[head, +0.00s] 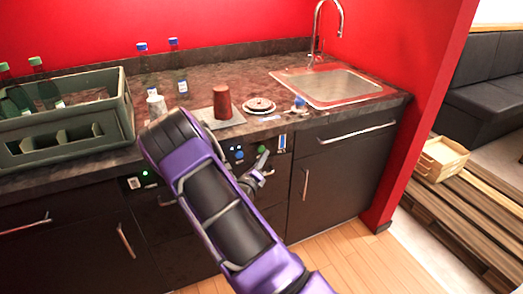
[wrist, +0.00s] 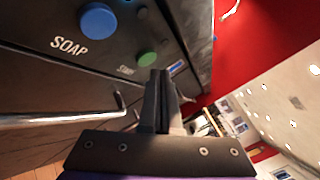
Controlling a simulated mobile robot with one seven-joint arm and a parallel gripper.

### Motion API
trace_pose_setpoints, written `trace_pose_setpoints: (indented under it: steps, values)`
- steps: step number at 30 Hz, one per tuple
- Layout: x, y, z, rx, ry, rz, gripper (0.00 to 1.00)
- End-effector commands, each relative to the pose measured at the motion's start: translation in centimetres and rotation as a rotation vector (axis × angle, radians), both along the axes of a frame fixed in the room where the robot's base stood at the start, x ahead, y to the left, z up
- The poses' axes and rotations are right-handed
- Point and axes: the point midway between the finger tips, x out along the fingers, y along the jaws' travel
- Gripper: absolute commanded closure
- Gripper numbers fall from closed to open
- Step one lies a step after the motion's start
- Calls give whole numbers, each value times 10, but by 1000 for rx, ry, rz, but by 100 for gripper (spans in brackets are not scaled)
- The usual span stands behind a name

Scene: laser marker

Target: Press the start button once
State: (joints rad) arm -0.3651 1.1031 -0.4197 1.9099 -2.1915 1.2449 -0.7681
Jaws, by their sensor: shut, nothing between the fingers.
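The green start button (wrist: 146,57) is round and sits on a dark front panel, with a small white label beside it that seems to read START. It also shows in the head view (head: 262,149) on the counter's front. My gripper (wrist: 162,76) is shut and empty, its fingertips close to the green button, just below and right of it in the wrist view. In the head view my gripper (head: 264,163) is just below the button. I cannot tell whether they touch.
A larger blue button (wrist: 98,18) labelled SOAP is left of the green one. A drawer handle (wrist: 60,118) runs below.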

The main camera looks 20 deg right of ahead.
Motion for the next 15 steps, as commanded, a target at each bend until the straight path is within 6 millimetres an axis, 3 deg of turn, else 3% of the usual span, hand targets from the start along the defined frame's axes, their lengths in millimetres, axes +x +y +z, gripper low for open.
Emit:
trace_pose_setpoints:
  steps: [15]
  values:
    - [9, 0, 0, 1, -1, 0, 100]
